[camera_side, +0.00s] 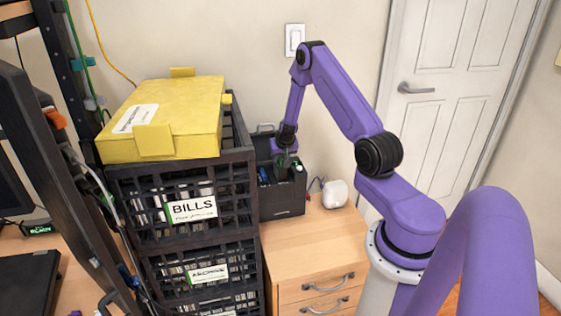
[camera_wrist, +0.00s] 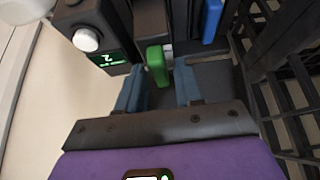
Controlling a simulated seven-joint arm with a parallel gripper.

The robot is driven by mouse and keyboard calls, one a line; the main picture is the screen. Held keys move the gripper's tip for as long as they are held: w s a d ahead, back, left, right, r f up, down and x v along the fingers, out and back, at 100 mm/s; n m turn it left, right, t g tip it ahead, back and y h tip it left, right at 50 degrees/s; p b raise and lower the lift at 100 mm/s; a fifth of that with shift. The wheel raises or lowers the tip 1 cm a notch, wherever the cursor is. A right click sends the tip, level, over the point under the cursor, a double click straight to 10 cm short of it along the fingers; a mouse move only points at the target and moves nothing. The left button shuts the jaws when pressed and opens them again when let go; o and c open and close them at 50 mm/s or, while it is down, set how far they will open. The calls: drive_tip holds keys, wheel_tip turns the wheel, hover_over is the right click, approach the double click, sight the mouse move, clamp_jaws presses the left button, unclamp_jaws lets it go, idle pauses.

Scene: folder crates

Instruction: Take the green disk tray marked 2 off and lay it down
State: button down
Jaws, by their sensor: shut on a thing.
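The green disk tray (camera_wrist: 156,66) is a narrow green block in the wrist view. It lies between the two blue fingers of my gripper (camera_wrist: 158,72), which is shut on it. A small lit green 2 shows on a dark panel (camera_wrist: 105,58) to its left, beside a white knob (camera_wrist: 86,40). In the side view my gripper (camera_side: 284,160) reaches down into a black open-topped box (camera_side: 283,208) on the wooden cabinet. The tray is mostly hidden there. I cannot tell whether it is clear of its slot.
A blue block (camera_wrist: 211,20) stands right of the green one. Stacked black crates (camera_side: 183,221), one labelled BILLS, stand close left of the box, with a yellow case (camera_side: 178,112) on top. A white rounded object (camera_side: 335,193) sits on the wooden cabinet (camera_side: 315,240), whose front top is bare.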

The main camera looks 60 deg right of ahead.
drive_tip(key=shift+r, duration=1.8)
drive_tip(key=shift+r, duration=0.95)
drive_tip(key=shift+s+a+r, duration=0.1)
